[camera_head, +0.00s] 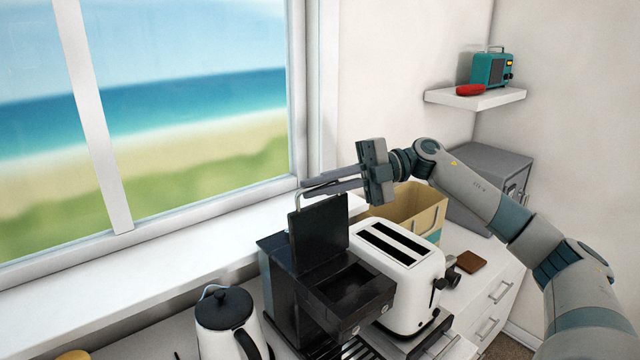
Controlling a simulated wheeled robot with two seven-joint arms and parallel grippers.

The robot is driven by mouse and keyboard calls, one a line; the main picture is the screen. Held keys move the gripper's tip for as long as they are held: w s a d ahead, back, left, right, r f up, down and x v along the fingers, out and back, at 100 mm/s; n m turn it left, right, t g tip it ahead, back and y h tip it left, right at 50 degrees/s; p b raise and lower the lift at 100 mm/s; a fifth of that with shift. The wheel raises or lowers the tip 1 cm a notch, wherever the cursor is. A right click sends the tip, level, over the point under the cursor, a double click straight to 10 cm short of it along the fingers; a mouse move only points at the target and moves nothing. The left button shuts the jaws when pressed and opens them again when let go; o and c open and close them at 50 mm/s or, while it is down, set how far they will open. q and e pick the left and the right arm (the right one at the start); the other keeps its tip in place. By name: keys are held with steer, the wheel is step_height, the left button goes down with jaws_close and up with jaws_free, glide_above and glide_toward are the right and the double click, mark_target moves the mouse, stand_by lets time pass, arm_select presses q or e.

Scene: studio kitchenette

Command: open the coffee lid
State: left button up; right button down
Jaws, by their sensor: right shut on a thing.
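The black coffee machine (290,290) stands on the counter below the window. Its flat black lid (319,235) is raised and stands nearly upright at the back, and the open compartment (353,284) shows in front of it. A thin light handle (297,200) sits at the lid's upper left edge. My right gripper (308,186) reaches in from the right above the lid, its fingers pointing left, and is shut on the handle. The exact contact at the fingertips is small and hard to make out. My left gripper is not in view.
A white toaster (398,268) stands close to the right of the machine, and a white kettle (222,335) with a black lid stands to its left. A tan box (420,205) and a grey microwave-like box (490,165) are behind. The window sill (180,260) runs behind the machine.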

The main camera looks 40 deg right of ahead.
steer(key=shift+w, duration=0.4)
steer(key=c, duration=2.2)
jaws_free()
steer(key=shift+o, duration=0.2)
steer(key=shift+d, duration=0.15)
steer(key=shift+s+d+f+b, duration=0.1)
steer(key=shift+s+d+b, duration=0.1)
steer(key=shift+d+b, duration=0.2)
steer(key=b+v, duration=0.5)
steer(key=v, duration=1.1)
steer(key=shift+d+b, duration=0.15)
steer(key=shift+b, duration=0.2)
